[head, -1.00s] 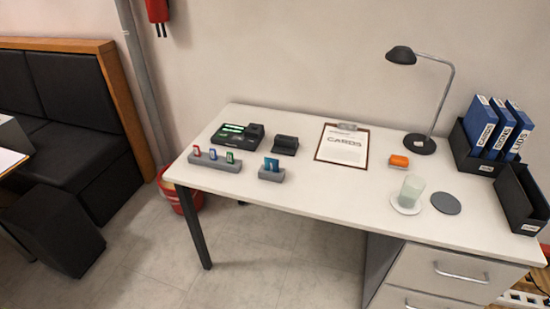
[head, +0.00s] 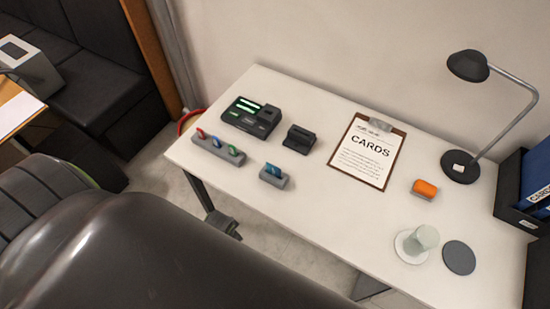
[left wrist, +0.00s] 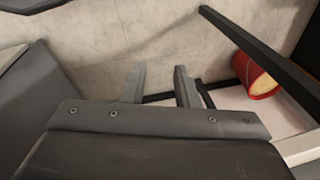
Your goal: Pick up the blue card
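A blue-teal card (head: 272,169) stands in a small grey holder (head: 279,182) near the front edge of the white desk. To its left, a longer grey rack (head: 222,154) holds small red, blue (head: 216,142) and green pieces. My left gripper shows in the left wrist view (left wrist: 160,72), its two fingers apart with nothing between them. In the head view, a dark part that looks like this gripper (head: 222,224) is beside the desk's front-left leg, in front of the desk edge and away from the card. My right gripper is not in view.
Behind the holders are a black device with green lights (head: 252,117) and a small black block (head: 299,138). A clipboard (head: 366,150), orange item (head: 424,189), lamp (head: 467,66) and cup (head: 427,237) are to the right.

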